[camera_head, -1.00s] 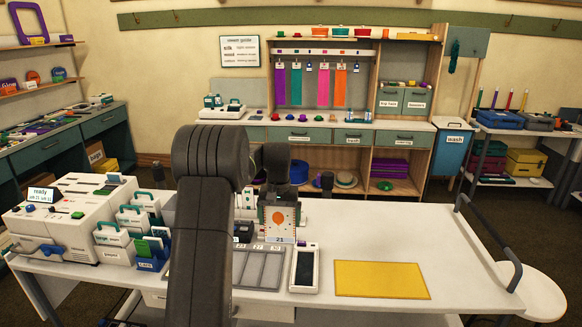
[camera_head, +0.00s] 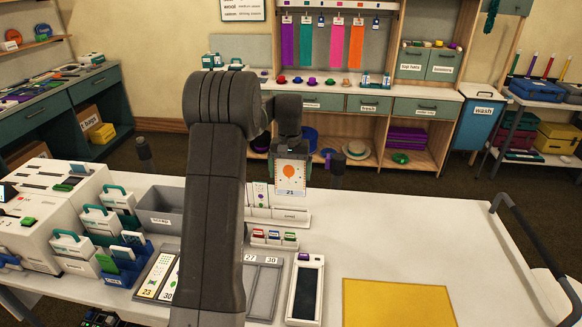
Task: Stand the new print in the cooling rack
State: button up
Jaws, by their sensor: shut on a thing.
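The print (camera_head: 291,174) is a small white card with an orange balloon, a patterned border and the number 21. My gripper (camera_head: 291,157) is shut on its upper part and holds it upright above the back of the white table.
Nearer me are a small rack of coloured cards (camera_head: 273,237), a grey slotted tray (camera_head: 263,286) marked 27 and 30, and a handheld device (camera_head: 305,290). My arm hides part of the tray. A yellow mat (camera_head: 398,303) lies right; the table behind it is clear.

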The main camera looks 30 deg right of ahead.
notch_tip(320, 180, down, 5)
jog(key=b, duration=0.3)
jog(key=shift+r, duration=0.15)
jog(key=shift+s+a, duration=0.1)
jog(key=shift+s, duration=0.05)
dwell(0.6)
jog(key=shift+f+b, duration=0.3)
dwell(0.4)
jog(key=shift+f+b, duration=1.15)
jog(key=shift+f, duration=1.2)
